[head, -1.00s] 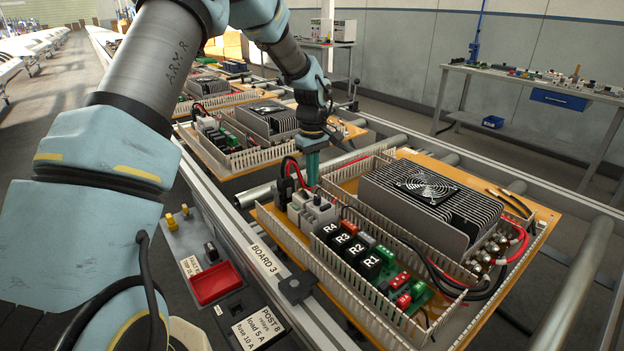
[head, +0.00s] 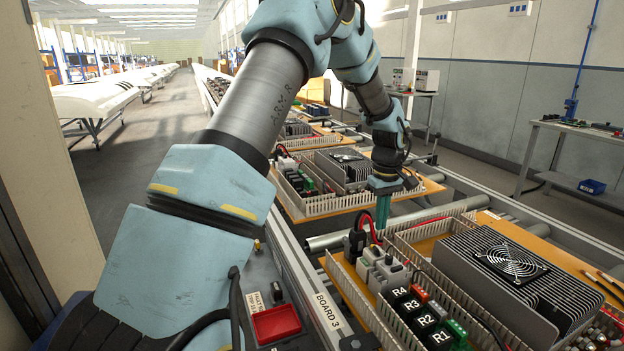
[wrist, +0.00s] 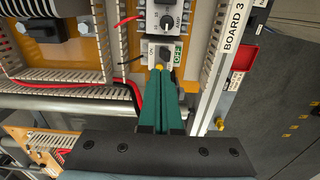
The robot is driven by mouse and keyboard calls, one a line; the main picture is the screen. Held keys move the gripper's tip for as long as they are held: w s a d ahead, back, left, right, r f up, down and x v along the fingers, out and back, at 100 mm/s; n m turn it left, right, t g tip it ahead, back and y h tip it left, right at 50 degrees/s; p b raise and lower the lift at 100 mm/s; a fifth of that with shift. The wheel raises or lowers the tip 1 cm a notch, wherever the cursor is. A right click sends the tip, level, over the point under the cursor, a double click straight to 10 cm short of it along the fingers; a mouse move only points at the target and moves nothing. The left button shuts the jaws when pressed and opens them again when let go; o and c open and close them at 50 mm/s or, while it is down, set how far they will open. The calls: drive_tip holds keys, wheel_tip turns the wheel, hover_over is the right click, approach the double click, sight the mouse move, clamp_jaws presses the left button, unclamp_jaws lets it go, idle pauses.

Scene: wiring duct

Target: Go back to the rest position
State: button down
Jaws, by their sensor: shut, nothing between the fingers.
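My gripper (head: 382,222) is shut and empty, its teal fingers pointing down near the far left corner of the board marked BOARD 3. In the wrist view the closed fingers (wrist: 159,78) reach toward a grey switch module (wrist: 160,52) with a green OFF label. I cannot tell whether the fingertips touch it. In the head view the grey modules (head: 380,268) stand beside the relays R1 to R4 (head: 418,312), inside white slotted duct (head: 372,305). A large finned heatsink with a fan (head: 510,262) sits to the right.
Another board (head: 330,182) lies farther along the roller conveyor (head: 340,240). A red tray (head: 276,323) is on the near rail, beside the BOARD 3 label (head: 328,310). A workbench (head: 575,130) stands at the right wall. The aisle (head: 165,130) at left is open floor.

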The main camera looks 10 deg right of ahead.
drive_tip(key=s+a+r+m, duration=0.1)
drive_tip(key=s+a+r, duration=0.15)
drive_tip(key=a, duration=0.75)
drive_tip(key=s+a+r+m, duration=0.1)
drive_tip(key=s+a+r, duration=0.15)
drive_tip(key=a, duration=0.75)
drive_tip(key=s+a+r+m+t, duration=0.1)
drive_tip(key=s+a+m, duration=0.1)
drive_tip(key=s+a, duration=0.8)
drive_tip(key=shift+s+a+t, duration=0.25)
drive_tip(key=shift+a+t, duration=0.05)
drive_tip(key=shift+a, duration=0.7)
